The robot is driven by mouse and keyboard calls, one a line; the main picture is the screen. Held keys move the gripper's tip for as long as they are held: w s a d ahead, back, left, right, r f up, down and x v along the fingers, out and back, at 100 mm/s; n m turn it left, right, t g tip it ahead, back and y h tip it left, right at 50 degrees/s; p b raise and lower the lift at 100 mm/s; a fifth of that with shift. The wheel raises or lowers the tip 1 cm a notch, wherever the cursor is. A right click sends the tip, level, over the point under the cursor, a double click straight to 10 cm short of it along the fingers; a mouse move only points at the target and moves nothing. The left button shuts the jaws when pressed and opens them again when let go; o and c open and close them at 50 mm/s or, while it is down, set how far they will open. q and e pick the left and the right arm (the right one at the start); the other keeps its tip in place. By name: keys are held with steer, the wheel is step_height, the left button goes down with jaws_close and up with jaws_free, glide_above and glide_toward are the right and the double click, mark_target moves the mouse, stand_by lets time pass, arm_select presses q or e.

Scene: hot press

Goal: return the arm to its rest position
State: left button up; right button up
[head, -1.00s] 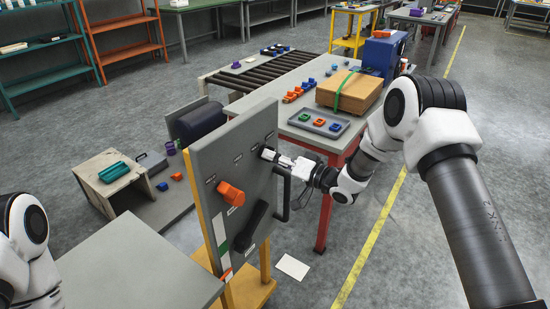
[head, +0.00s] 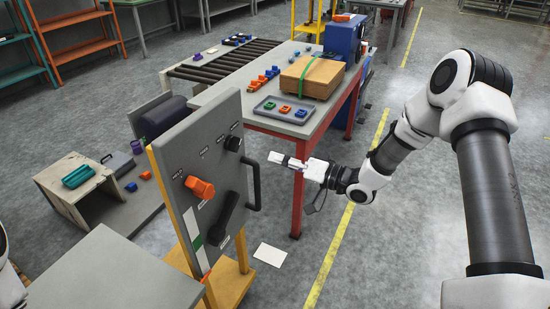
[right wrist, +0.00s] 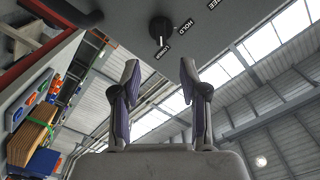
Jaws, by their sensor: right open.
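My right gripper (head: 288,161) is open and empty, in the air to the right of the grey control panel (head: 172,150). In the right wrist view its two fingers (right wrist: 160,85) stand apart with nothing between them. The black rotary knob (head: 233,144) near the panel's top right is clear of the fingers; in the right wrist view the knob (right wrist: 160,30) shows beyond the fingertips, beside labels that read HOLD and LOWER. Of my left arm only a sliver shows at the left edge, and its gripper is out of view.
The panel also carries an orange knob (head: 200,187), a black lever (head: 223,218) and a black side handle (head: 252,186). A red-legged table (head: 298,205) behind holds a tray (head: 262,106) and a cardboard box (head: 312,78). The floor right of my right gripper is open.

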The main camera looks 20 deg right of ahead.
steer(key=s+a+f+g+h, duration=0.1)
steer(key=s+a+f+g, duration=0.15)
steer(key=s+f, duration=0.4)
steer(key=s+a+f+m+g+h, duration=0.15)
steer(key=s+a+f, duration=0.25)
steer(key=f, duration=0.6)
steer(key=s+a+f+g+h, duration=0.2)
steer(key=s+a+f+g, duration=0.15)
steer(key=s+f, duration=0.35)
steer(key=s+d+f+n+g+h, duration=0.1)
steer(key=s+d+f+g+h, duration=0.1)
steer(key=s, duration=0.7)
steer(key=s+d+f+n+g+h, duration=0.1)
steer(key=s+d+f+g+h, duration=0.2)
steer(key=s, duration=0.6)
steer(key=shift+d+f+n+g+h, duration=0.2)
steer(key=shift+d+n+g+h, duration=0.15)
steer(key=shift+d+g+h, duration=0.5)
